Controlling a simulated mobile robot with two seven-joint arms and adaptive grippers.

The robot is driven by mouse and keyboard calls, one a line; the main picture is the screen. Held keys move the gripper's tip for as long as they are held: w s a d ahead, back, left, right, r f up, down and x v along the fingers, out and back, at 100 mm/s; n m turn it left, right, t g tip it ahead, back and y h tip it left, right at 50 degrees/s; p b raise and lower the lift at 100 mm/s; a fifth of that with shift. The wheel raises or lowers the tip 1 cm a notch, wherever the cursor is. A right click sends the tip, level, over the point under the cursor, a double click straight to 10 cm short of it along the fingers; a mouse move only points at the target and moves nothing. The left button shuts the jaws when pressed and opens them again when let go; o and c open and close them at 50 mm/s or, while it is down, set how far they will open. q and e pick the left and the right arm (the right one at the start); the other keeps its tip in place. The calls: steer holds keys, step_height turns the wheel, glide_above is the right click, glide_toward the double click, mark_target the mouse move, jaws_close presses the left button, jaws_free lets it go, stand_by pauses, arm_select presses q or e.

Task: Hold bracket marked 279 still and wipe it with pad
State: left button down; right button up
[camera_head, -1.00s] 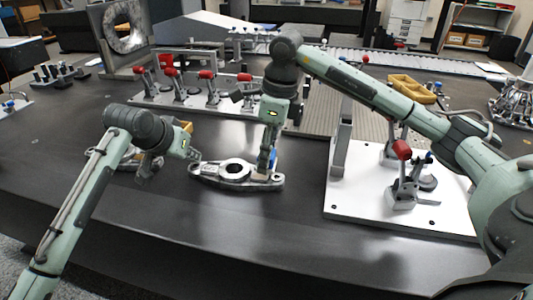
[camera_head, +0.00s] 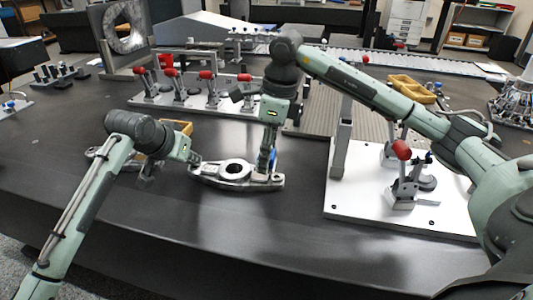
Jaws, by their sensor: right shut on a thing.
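A silver bracket (camera_head: 208,174) with a round central bore lies flat on the dark table, a lug at each end. Its marking is too small to read. My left gripper (camera_head: 194,158) is at the bracket's left end; its fingertips are too small to show whether they touch or are open. My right gripper (camera_head: 270,150) points down over the bracket's right part, shut on a blue pad (camera_head: 272,158). The pad is low at the bracket's right side; I cannot tell if it touches. A second metal part (camera_head: 97,153) lies partly hidden behind my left arm.
A white fixture plate (camera_head: 370,215) with red-handled clamps stands to the right. Another plate with several red-handled clamps (camera_head: 207,75) is behind. The front table is clear.

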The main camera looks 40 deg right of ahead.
steer(key=shift+f, duration=1.65)
stand_by(1.3)
steer(key=shift+s, duration=0.1)
steer(key=shift+s+a, duration=0.3)
steer(key=shift+a, duration=0.1)
steer(key=shift+f, duration=0.1)
steer(key=shift+s+a, duration=0.3)
steer(key=shift+s, duration=0.05)
steer(key=shift+w, duration=0.1)
steer(key=shift+w+d, duration=0.6)
steer(key=shift+d, duration=0.1)
